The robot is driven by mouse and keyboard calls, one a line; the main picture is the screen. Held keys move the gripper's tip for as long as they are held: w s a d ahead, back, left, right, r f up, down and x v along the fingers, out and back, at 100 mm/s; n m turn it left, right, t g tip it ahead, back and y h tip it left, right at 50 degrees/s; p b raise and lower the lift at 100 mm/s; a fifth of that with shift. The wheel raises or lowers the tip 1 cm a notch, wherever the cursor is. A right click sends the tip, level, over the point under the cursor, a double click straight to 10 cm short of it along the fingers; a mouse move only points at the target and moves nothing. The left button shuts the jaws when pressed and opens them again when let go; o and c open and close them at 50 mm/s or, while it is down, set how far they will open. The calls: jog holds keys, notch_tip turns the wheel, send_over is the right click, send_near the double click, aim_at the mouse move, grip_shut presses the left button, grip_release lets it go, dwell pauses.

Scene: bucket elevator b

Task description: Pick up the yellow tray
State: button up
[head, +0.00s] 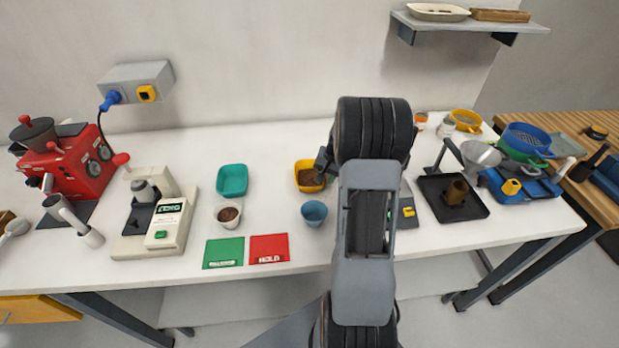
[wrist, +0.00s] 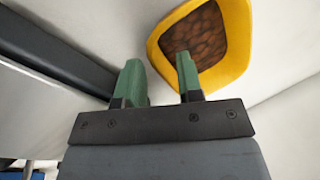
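The yellow tray (head: 308,187) stands on the white table near its middle, just left of my arm in the head view. It holds brown, bean-like contents. In the wrist view the yellow tray (wrist: 237,75) shows at the upper right, tilted in the picture. My gripper (wrist: 160,80) has two green fingers with a clear gap between them. The right finger overlaps the tray's near-left rim in the picture; I cannot tell whether it touches. The left finger is beside the tray, over the pale surface. In the head view my arm hides most of the gripper.
A teal tray (head: 232,180) and a white cup (head: 228,214) stand to the left. A blue cup (head: 314,212) is close in front of the yellow tray. Green (head: 223,252) and red (head: 268,248) cards lie at the front edge. A black tray (head: 478,207) is to the right.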

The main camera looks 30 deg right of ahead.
aim_at(309, 177)
jog(key=shift+x, duration=1.65)
jog(key=shift+c, duration=0.3)
grip_shut()
